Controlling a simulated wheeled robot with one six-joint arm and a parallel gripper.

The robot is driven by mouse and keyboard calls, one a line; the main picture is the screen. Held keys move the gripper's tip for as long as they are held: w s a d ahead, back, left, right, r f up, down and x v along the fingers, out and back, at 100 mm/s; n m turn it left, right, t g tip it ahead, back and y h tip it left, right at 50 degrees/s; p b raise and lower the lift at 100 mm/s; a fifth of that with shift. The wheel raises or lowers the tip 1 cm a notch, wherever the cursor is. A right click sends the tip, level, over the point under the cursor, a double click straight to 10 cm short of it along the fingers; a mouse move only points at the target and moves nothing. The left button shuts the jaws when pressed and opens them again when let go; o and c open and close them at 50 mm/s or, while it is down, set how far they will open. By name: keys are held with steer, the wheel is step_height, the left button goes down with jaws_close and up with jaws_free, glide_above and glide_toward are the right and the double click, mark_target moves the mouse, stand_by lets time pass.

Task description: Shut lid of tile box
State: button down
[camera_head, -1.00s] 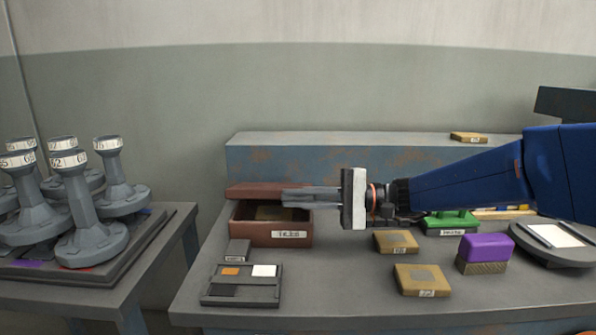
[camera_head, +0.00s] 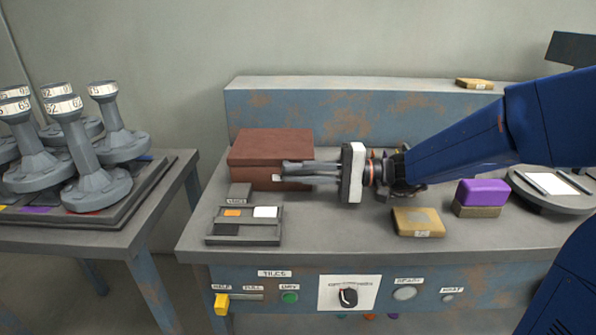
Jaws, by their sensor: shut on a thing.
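The reddish-brown tile box (camera_head: 250,178) sits on the bench left of centre. Its brown lid (camera_head: 268,142) lies flat across the top, and no opening into the box shows. My gripper (camera_head: 286,172) reaches in from the right, at the box's front right. Its fingers overlap the front side just below the lid's top face and are shut on the lid's front edge. The fingers hide part of the box front and its label, so the exact contact is hard to see.
A tan block (camera_head: 418,222) and a purple-topped block (camera_head: 482,194) lie right. A raised ledge (camera_head: 360,112) runs behind. Grey stands (camera_head: 95,180) fill the left table.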

steer(key=shift+w+f, duration=0.1)
steer(key=shift+f, duration=0.2)
steer(key=c, duration=1.8)
jaws_free()
steer(key=shift+w, duration=0.1)
steer(key=shift+r, duration=0.1)
step_height(320, 180, up, 10)
steer(key=shift+f, duration=0.1)
steer(key=shift+d, duration=0.1)
steer(key=d, duration=2)
stand_by(0.6)
